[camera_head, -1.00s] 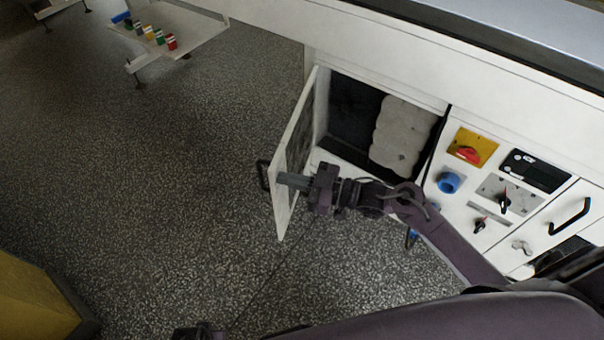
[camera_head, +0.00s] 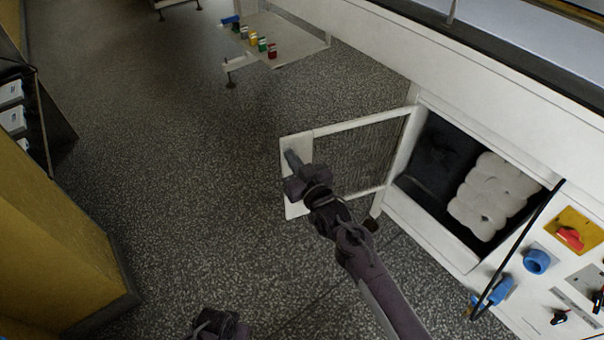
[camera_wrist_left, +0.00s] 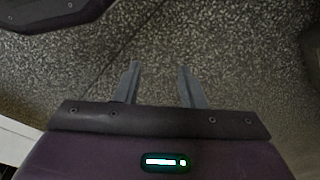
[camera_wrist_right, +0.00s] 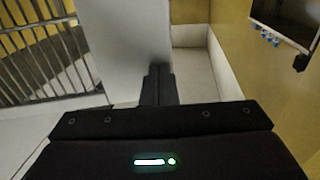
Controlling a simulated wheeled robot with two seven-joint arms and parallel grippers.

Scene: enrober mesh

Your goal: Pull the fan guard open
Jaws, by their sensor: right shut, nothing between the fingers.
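The fan guard (camera_head: 402,148) is a white-framed mesh door, hinged at the left side of a dark opening in the white machine, and it stands swung wide open. My right gripper (camera_head: 291,158) is shut and empty, its fingertips against or just in front of the door's free-edge panel; I cannot tell if they touch. In the right wrist view the closed fingers (camera_wrist_right: 158,75) point at a pale panel, with bars at the left. My left gripper (camera_wrist_left: 158,85) is open and empty above the speckled floor. The guard's handle is not visible now.
The opening holds white rounded blocks (camera_head: 490,195). Right of it are a blue knob (camera_head: 537,262) and a red switch on a yellow plate (camera_head: 570,238). A low white shelf (camera_head: 290,42) with coloured items stands behind. A yellow cabinet (camera_head: 60,230) is at left; the floor between is clear.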

